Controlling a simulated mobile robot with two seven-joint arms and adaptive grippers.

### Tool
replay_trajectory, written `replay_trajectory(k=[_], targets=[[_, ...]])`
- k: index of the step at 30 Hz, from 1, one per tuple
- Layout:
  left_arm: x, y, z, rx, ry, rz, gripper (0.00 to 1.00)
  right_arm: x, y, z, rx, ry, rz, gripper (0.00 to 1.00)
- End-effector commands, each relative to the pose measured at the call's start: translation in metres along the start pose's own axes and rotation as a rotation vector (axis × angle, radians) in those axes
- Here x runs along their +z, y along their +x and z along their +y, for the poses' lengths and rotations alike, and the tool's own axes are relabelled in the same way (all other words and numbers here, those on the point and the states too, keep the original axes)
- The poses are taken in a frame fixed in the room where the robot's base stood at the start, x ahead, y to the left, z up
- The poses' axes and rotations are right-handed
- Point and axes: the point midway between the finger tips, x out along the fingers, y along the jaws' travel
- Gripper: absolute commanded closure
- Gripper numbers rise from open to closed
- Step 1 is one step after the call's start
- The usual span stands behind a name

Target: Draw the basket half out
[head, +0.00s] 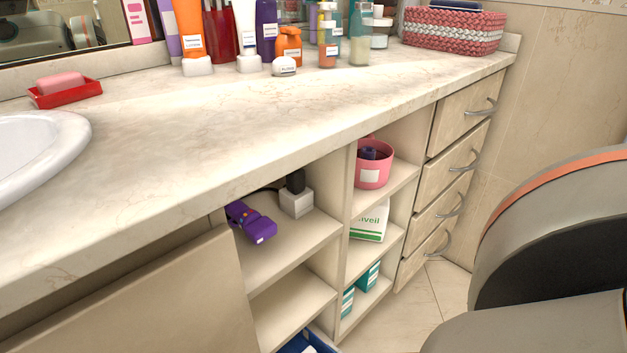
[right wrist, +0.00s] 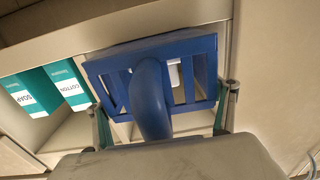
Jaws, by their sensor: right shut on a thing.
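The blue slatted basket (right wrist: 200,47) fills the upper middle of the right wrist view, with a thick curved blue handle (right wrist: 151,100) in front of it. Only a small part of the basket (head: 306,344) shows in the head view, at the bottom edge by the lowest shelf. My right gripper (right wrist: 163,98) is shut on the basket, one finger at each side of its front. Something white shows inside, behind the slats. In the head view the right gripper's fingers are out of frame. My left gripper is not in view.
Teal boxes (right wrist: 68,84) stand left of the basket in the wrist view. The shelves above hold a purple item (head: 250,222), a pink pot (head: 373,165) and a white-and-green pack (head: 369,222). Drawers with handles (head: 462,160) stand to the right. The counter (head: 230,140) carries several bottles.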

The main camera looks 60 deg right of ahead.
Motion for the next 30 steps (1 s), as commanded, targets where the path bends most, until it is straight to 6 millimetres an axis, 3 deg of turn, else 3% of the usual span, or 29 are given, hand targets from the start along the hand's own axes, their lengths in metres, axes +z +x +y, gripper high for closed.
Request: replay_trajectory(k=[13, 14, 15, 25, 30], targets=[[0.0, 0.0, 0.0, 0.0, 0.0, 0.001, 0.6, -0.001, -0.01, -0.001, 0.001, 0.002, 0.003, 0.44], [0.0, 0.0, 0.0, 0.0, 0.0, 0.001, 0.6, -0.001, -0.01, -0.001, 0.001, 0.002, 0.002, 0.09], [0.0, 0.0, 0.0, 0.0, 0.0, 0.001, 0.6, -0.001, -0.01, -0.001, 0.0, 0.002, 0.002, 0.0], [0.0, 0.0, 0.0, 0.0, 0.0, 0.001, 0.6, 0.0, -0.013, -0.002, 0.0, 0.002, -0.001, 0.0], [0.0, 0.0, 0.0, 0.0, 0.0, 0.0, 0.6, 0.001, -0.034, -0.003, 0.0, 0.003, -0.005, 0.0]])
